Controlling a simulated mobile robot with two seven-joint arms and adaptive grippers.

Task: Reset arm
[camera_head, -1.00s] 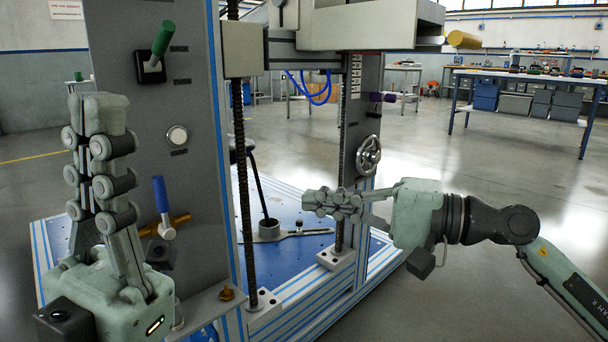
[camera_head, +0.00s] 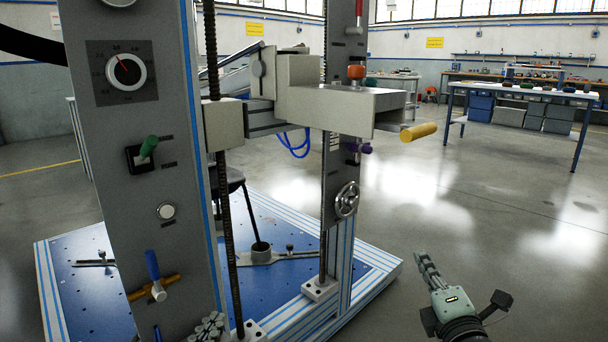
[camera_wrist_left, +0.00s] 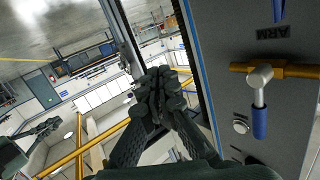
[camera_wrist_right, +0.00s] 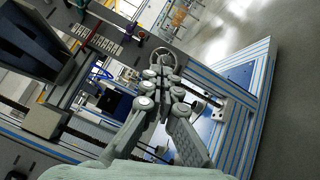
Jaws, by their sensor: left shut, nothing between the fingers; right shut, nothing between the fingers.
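My left gripper (camera_head: 208,327) shows only as shut fingertips at the bottom edge of the head view, in front of the machine's grey panel. In the left wrist view its fingers (camera_wrist_left: 160,88) are together and empty, left of the panel. A label reading ARM (camera_wrist_left: 284,33) is on that panel, upside down in this view. A blue-handled valve (camera_head: 155,276) on a brass pipe is near it. My right gripper (camera_head: 428,268) is shut and empty over the floor, right of the machine base. Its fingers also meet in the right wrist view (camera_wrist_right: 166,72).
The panel carries a dial (camera_head: 125,72), a green toggle (camera_head: 148,147) and a white button (camera_head: 166,211). A handwheel (camera_head: 346,200) is on the far post. A yellow-ended bar (camera_head: 419,131) sticks out above. The floor on the right is open.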

